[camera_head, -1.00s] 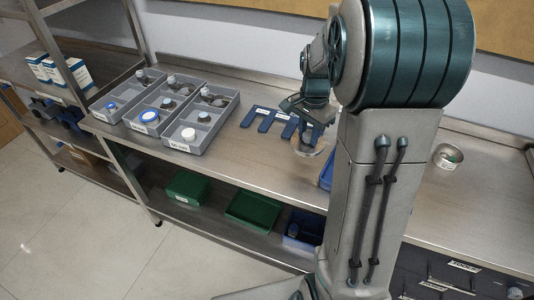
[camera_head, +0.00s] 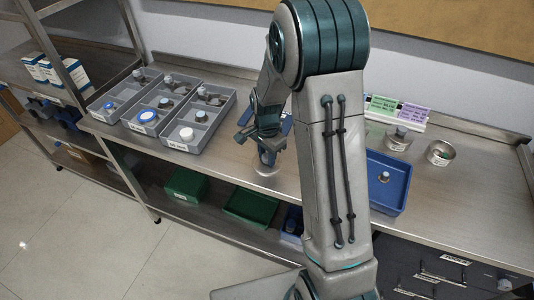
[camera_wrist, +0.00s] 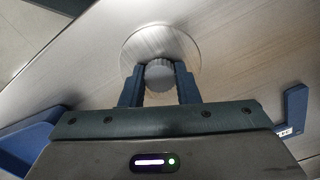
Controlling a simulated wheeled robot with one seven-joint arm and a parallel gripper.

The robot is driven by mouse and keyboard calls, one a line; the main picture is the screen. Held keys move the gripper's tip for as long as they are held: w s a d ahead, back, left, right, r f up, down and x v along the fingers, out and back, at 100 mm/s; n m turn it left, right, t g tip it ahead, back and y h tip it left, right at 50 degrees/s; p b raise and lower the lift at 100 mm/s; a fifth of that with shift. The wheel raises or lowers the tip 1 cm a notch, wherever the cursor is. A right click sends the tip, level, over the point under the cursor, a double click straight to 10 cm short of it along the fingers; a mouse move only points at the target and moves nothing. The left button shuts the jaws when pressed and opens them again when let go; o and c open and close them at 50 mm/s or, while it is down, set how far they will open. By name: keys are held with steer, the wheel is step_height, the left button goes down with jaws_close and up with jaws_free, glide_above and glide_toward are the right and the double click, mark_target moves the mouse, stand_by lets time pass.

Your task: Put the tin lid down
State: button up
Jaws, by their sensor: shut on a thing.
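The tin lid (camera_wrist: 160,44) is a round, shiny metal disc with a ridged grey knob (camera_wrist: 160,75). In the wrist view my gripper (camera_wrist: 160,78) is shut on the knob, with the disc beyond the fingertips. In the head view my gripper (camera_head: 268,150) points down over the bench in front of the trays. The tin lid (camera_head: 265,168) shows below it, close to the steel bench top (camera_head: 235,165). I cannot tell whether the lid touches the bench.
Grey divided trays (camera_head: 205,130) with jars stand to the left. A blue tray (camera_head: 388,183) with a small part lies right of my arm, near round metal tins (camera_head: 440,153). A blue slotted holder (camera_head: 287,128) is partly hidden behind my gripper. Bare bench surrounds the lid.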

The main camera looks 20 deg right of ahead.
mark_target(267, 157)
steer(key=shift+f, duration=0.1)
steer(key=o, duration=0.5)
steer(key=shift+f, duration=0.1)
steer(key=o, duration=0.5)
steer(key=shift+c, duration=0.2)
step_height(267, 157, up, 12)
steer(key=s+r+n+t, duration=0.1)
steer(key=s+r+n, duration=0.2)
steer(key=s+n, duration=0.3)
steer(key=s+r+n+t, duration=0.2)
steer(key=s+n, duration=0.4)
steer(key=s, duration=0.9)
steer(key=shift+s+r+b, duration=0.2)
steer(key=shift+r+b, duration=0.15)
steer(key=shift+r, duration=0.25)
